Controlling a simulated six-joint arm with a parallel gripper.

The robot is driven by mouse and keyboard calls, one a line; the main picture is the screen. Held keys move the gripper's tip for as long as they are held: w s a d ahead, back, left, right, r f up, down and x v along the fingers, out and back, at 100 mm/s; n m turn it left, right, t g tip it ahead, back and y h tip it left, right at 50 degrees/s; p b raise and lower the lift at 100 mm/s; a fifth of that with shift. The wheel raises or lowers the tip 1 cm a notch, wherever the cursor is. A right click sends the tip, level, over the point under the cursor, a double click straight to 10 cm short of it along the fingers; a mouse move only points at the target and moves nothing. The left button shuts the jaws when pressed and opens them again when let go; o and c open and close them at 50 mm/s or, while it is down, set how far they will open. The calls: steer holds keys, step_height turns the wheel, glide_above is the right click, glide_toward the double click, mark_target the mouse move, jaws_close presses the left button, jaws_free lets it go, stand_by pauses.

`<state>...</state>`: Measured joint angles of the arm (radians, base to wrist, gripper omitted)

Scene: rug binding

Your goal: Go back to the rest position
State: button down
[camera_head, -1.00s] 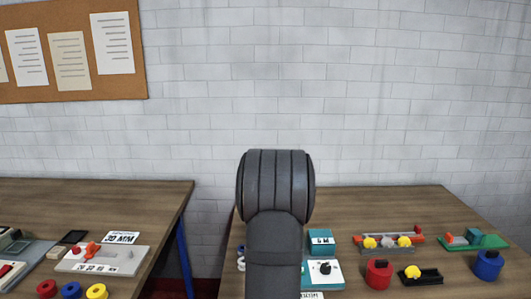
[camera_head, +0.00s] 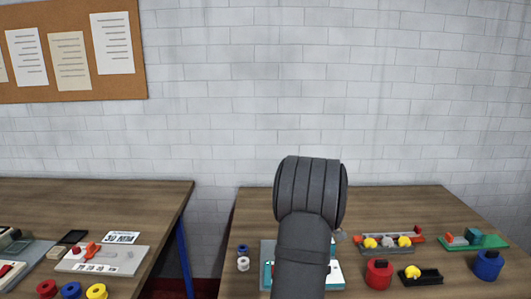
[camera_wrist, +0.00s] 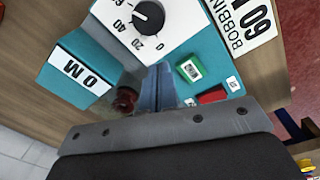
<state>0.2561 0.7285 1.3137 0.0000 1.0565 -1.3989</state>
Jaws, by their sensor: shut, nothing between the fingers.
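My gripper (camera_wrist: 158,88) shows in the wrist view, its fingers shut together with nothing between them. The fingers are over the teal machine box (camera_wrist: 190,40), near its green button (camera_wrist: 190,70) and red button (camera_wrist: 212,95). I cannot tell whether the fingertips touch the box. In the head view my arm rises in front of the right table (camera_head: 255,205) and hides the gripper and much of the teal box (camera_head: 333,275). No mark of a rest position shows.
A black dial (camera_wrist: 148,16) and a teal block (camera_wrist: 75,70) are close to the fingers. Two small spools stand left of the arm. The right table's back is clear.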

steer(key=shift+s+d+f+m, duration=0.1)
steer(key=shift+d+f+m, duration=0.25)
steer(key=shift+d+m, duration=0.4)
steer(key=shift+s+d+f+m, duration=0.1)
steer(key=shift+d+f+m, duration=0.25)
steer(key=shift+d+m, duration=0.4)
steer(key=c, duration=1.3)
jaws_free()
steer(key=o, duration=0.4)
steer(key=shift+w+a+r, duration=0.1)
steer(key=shift+r, duration=0.25)
steer(key=o, duration=0.9)
step_height(320, 180, up, 6)
steer(key=a+m, duration=0.3)
steer(key=shift+m, duration=0.4)
steer(key=s+a+r+m, duration=0.2)
steer(key=a+r+m, duration=0.35)
steer(key=r, duration=0.35)
step_height(320, 180, down, 10)
steer(key=d, duration=0.1)
steer(key=shift+w+m, duration=0.15)
steer(key=shift+m, duration=0.2)
